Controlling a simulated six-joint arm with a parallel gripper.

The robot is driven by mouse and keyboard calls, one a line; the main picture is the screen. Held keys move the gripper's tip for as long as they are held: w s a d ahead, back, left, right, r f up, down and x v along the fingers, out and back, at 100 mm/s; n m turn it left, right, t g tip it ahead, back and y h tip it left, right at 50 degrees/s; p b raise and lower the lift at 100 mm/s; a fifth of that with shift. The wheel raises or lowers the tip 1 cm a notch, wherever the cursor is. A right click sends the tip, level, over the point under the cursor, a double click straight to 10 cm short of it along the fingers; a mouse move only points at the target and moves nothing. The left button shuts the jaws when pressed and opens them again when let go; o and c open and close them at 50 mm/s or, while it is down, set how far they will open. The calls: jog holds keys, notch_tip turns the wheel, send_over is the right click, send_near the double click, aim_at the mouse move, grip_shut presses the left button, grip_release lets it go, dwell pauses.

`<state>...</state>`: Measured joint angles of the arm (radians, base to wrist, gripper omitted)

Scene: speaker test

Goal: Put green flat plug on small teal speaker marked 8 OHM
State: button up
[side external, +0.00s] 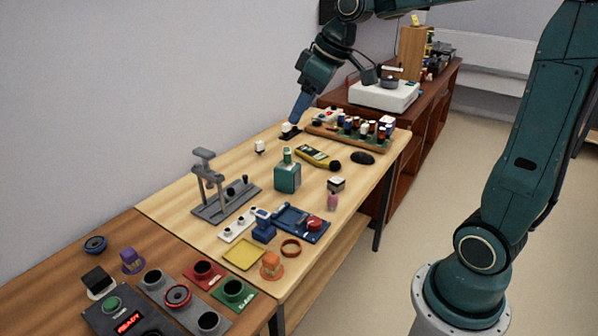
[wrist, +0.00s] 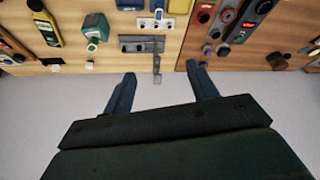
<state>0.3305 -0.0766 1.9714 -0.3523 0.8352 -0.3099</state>
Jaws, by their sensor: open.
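A small teal block (side external: 287,178), likely the speaker, stands mid-table with a green upright piece (side external: 287,156) on top. I cannot read an 8 OHM mark or tell whether that piece is the green flat plug. The teal block also shows at the upper left of the wrist view (wrist: 95,25), with a pale green part (wrist: 92,45) at its end.
A grey stand (side external: 222,205) is left of the teal block. A yellow meter (side external: 312,155) and a rack of bottles (side external: 350,133) lie beyond it. A blue tray (side external: 300,222) and a yellow tray (side external: 243,254) are in front. A wall runs along the left.

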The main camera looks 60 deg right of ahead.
jog(key=s+a+f+m, duration=0.1)
jog(key=s+a, duration=0.2)
jog(key=s, duration=0.7)
jog(key=s+a+f+m+h, duration=0.1)
jog(key=s+a+f+m, duration=0.1)
jog(key=s, duration=0.8)
jog(key=shift+a+t, duration=0.4)
jog(key=shift+w+f, duration=0.1)
